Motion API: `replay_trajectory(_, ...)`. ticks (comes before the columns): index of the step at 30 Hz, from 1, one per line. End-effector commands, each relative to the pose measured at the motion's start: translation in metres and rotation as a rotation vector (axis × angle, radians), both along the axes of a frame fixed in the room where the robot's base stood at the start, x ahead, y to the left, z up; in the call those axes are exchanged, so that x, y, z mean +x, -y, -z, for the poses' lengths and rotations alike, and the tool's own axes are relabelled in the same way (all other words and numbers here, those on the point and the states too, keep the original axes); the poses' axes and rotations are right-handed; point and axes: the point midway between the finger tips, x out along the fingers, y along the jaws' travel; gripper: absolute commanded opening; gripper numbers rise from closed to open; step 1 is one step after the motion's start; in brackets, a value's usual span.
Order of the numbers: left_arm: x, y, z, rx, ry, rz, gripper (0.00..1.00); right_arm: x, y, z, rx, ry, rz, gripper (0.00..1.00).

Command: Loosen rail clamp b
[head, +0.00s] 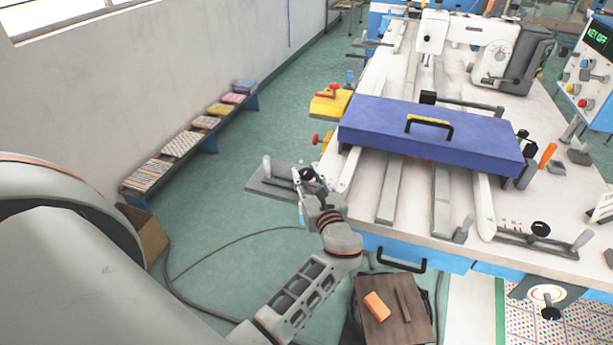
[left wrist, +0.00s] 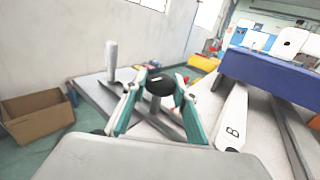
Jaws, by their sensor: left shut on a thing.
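Rail clamp b shows in the left wrist view as a black round knob (left wrist: 159,85) on a grey bar, beside the white rail marked B (left wrist: 233,118). An upright grey handle (left wrist: 112,58) stands on the bar's left end. In the head view the grey plate of this clamp (head: 268,185) juts out from the table's left edge. My left gripper (head: 307,176) is over it, its teal fingers (left wrist: 156,92) on both sides of the knob and shut on it. The fingers partly hide the knob's base. My right gripper is not in view.
A blue box lid with a black-yellow handle (head: 430,125) lies across the rails. A sewing machine (head: 480,45) stands behind it. A yellow block with a red knob (head: 330,102) sits at the left edge. A cardboard box (head: 147,236) is on the floor.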

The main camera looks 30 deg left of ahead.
Motion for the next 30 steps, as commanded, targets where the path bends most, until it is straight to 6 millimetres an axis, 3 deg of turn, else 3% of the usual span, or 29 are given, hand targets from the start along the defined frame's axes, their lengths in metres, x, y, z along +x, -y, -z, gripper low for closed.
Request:
replay_trajectory(9, 0.000, 0.000, -0.001, 0.000, 0.001, 0.000, 0.06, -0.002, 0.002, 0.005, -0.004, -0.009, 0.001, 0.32)
replay_trajectory(10, 0.000, 0.000, -0.001, 0.000, 0.001, 0.000, 0.35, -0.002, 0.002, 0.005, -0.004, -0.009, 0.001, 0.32)
replay_trajectory(12, 0.000, 0.000, -0.001, 0.000, 0.001, 0.000, 0.46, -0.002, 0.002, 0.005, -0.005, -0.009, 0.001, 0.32)
replay_trajectory(23, -0.002, 0.002, 0.000, -0.001, 0.001, 0.001, 0.46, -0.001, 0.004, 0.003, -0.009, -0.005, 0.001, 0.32)
replay_trajectory(30, -0.023, 0.028, 0.001, -0.003, 0.000, 0.001, 0.46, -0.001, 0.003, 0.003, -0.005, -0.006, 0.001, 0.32)
